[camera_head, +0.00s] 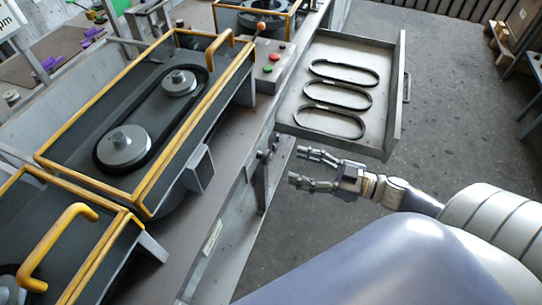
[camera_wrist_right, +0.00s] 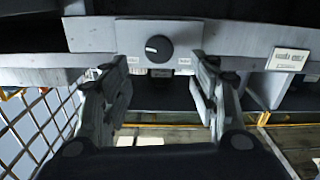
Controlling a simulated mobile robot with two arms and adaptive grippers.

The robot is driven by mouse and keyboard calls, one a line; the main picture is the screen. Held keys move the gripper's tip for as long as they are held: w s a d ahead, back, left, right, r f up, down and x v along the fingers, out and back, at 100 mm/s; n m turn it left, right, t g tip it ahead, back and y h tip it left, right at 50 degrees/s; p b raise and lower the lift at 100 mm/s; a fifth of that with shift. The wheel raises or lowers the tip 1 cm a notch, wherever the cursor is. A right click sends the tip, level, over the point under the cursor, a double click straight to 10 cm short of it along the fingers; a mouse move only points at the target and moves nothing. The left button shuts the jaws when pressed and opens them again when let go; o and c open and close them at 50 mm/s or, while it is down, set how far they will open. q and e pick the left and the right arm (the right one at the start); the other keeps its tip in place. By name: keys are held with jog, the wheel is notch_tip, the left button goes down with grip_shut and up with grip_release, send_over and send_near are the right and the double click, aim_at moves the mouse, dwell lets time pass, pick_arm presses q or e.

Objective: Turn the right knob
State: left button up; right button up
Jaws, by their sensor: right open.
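The knob (camera_wrist_right: 159,48) is round and black with a short white mark. It sits on a pale grey plate on the bench front, in the upper middle of the right wrist view. My right gripper (camera_wrist_right: 160,68) is open, with one finger to each side of the knob's column in the picture and nothing between them. The fingertips appear short of the knob. In the head view my right gripper (camera_head: 297,166) reaches toward the bench's front edge, apart from it. Small dark parts stick out there, but I cannot tell which is the knob. My left gripper is out of view.
An open drawer (camera_head: 388,142) with several black belts juts out just behind my right gripper. The bench (camera_head: 205,232) carries yellow-framed housings (camera_head: 120,191) and a control box (camera_head: 268,72) with buttons. A white label (camera_wrist_right: 288,59) is right of the knob.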

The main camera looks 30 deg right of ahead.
aim_at(269, 157)
jog(key=x, duration=0.8)
jog(key=shift+w+a+p, duration=0.2)
jog(key=shift+w+p, duration=0.05)
jog(key=shift+p, duration=0.15)
jog(key=c, duration=1.1)
